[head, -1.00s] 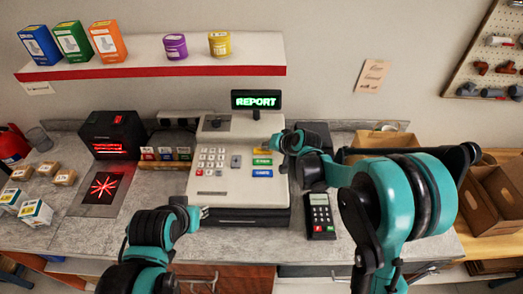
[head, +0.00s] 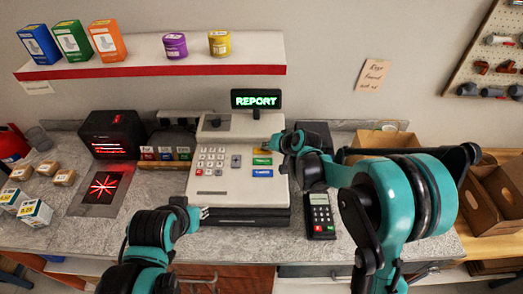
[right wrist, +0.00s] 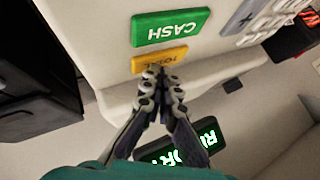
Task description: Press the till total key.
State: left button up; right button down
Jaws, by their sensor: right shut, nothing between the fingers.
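The till (head: 212,183) stands on the counter, with a keypad on its left and coloured keys on its right. The yellow total key (right wrist: 160,59) is in the right wrist view, upside down, beside the green CASH key (right wrist: 165,28). My right gripper (right wrist: 161,73) is shut and empty, its fingertips at the edge of the total key. I cannot tell whether they touch it. In the head view the right gripper (head: 268,147) partly hides that key. My left gripper (head: 204,213) is low at the till's front left; its fingers are too small to read.
The till display (head: 256,99) reads REPORT in green. A card reader (head: 320,215) lies right of the till. A scanner (head: 112,134) and small boxes (head: 35,212) are on the left. A shelf (head: 150,62) hangs above. Cardboard boxes (head: 495,200) stand at the right.

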aim_at(267, 152)
jog(key=shift+f, duration=0.3)
jog(key=shift+r, duration=0.5)
jog(key=shift+r+p, duration=2)
jog(key=shift+r, duration=1.05)
jog(key=shift+f, duration=0.1)
